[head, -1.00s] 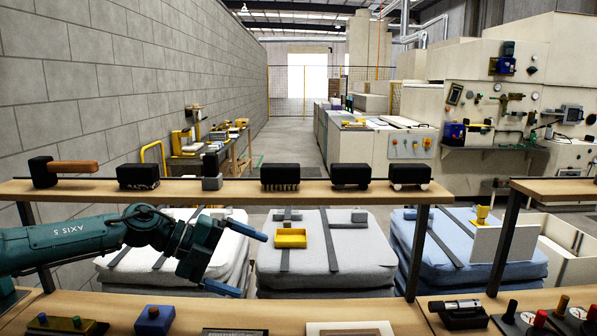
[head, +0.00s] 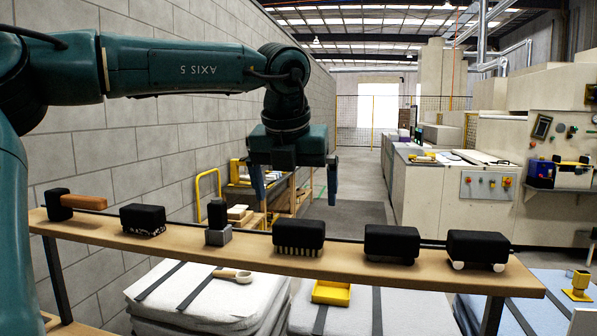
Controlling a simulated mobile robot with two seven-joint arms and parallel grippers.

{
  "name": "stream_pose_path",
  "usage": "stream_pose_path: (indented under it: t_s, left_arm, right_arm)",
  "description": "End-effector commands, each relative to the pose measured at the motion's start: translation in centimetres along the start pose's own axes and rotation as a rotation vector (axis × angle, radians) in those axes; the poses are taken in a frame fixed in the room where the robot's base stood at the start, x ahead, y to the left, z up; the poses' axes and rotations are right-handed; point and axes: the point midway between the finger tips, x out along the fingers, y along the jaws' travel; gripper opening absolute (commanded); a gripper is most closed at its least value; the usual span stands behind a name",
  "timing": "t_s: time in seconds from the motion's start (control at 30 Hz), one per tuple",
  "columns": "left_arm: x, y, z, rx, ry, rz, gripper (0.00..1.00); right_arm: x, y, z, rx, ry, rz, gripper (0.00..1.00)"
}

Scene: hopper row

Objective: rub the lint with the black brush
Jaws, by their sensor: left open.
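The black brush (head: 298,232) stands on the wooden shelf, a dark block with a row of pale bristles along its underside. My left gripper (head: 295,187) points down with its two fingers spread wide. It is empty and appears above the brush, with a gap between fingertips and brush; how far apart they are in depth I cannot tell. I cannot make out any lint. My right gripper is out of view.
Padded stacks and a yellow tray (head: 331,292) lie below.

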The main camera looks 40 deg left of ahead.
Motion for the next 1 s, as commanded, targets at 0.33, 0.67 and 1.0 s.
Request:
stream_pose_path:
  t_s: [0.33, 0.67, 1.0]
  left_arm:
    - [6.8, 0.0, -0.1, 0.001, 0.006, 0.000, 1.00]
    - [9.7, 0.0, -0.1, 0.000, 0.002, -0.001, 1.00]
    - [9.9, 0.0, -0.1, 0.000, 0.002, -0.001, 0.95]
  right_arm:
    - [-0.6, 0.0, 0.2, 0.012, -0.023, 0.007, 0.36]
    - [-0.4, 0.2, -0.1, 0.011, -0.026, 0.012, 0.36]
    - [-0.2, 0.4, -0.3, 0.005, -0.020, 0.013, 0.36]
